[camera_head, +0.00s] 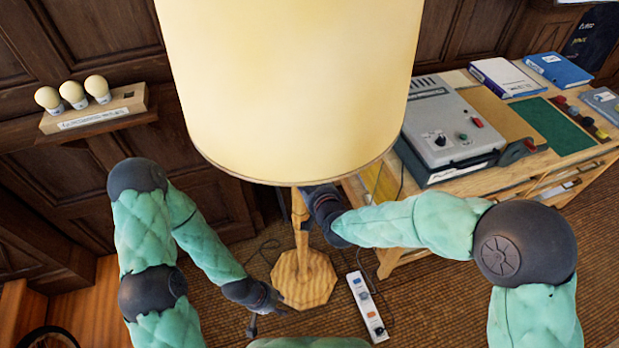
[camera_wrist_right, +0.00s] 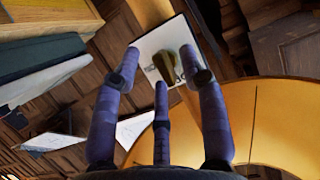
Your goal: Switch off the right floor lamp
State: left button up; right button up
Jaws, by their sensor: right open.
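The floor lamp has a large pale-yellow shade (camera_head: 290,85), a wooden post and an octagonal wooden base (camera_head: 303,280). The shade looks bright and evenly coloured. In the right wrist view, a brass-coloured knob (camera_wrist_right: 176,66) sits on a white plate (camera_wrist_right: 150,42) with dark lettering, and the shade (camera_wrist_right: 280,120) fills the lower right. My right gripper (camera_wrist_right: 160,65) has its three fingers spread around the knob; contact cannot be told. In the head view, its fingers are hidden behind the shade and post. My left gripper (camera_head: 262,303) hangs low left of the base; its opening is unclear.
A wooden desk at right bears a grey device (camera_head: 450,130), binders (camera_head: 507,77) and a green mat (camera_head: 553,125). A power strip (camera_head: 368,305) lies on the floor right of the base. A wall shelf (camera_head: 95,110) with three bulbs is at left.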

jog(key=v, duration=1.2)
dwell(0.5)
